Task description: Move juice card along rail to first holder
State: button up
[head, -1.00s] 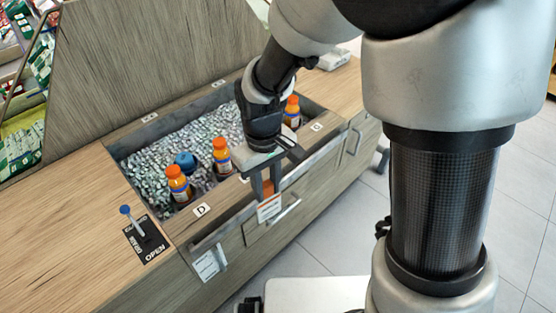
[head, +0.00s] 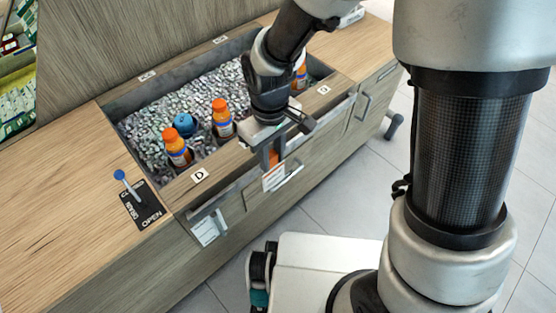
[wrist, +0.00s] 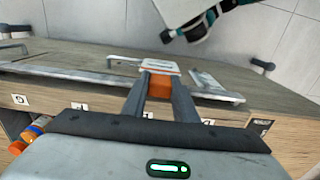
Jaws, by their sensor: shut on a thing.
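The juice card (head: 273,178) is a white card with an orange part, at the front rail (head: 240,187) of the counter. My gripper (head: 270,157) is shut on its orange part from above. In the wrist view the orange block shows between the two fingers (wrist: 160,95), with the white card face (wrist: 160,66) beyond them. The fingers hide part of the card, and I cannot tell how it sits on the rail. Another white card (head: 205,231) hangs near the rail's left end.
Orange-capped bottles (head: 222,119) and a blue-capped one (head: 185,125) stand in the ice bin (head: 147,99) behind the rail. A blue-knobbed lever (head: 125,183) stands on the left counter. Drawer handles (head: 290,175) stick out in front. The floor (head: 350,200) ahead is partly clear.

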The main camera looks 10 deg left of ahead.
jog(key=w+a, duration=0.3)
jog(key=a, duration=0.1)
jog(key=shift+w+f, duration=0.2)
jog(key=shift+f, duration=0.05)
jog(key=shift+f+b, duration=1.85)
jog(key=shift+f, duration=0.6)
jog(key=o, duration=1.1)
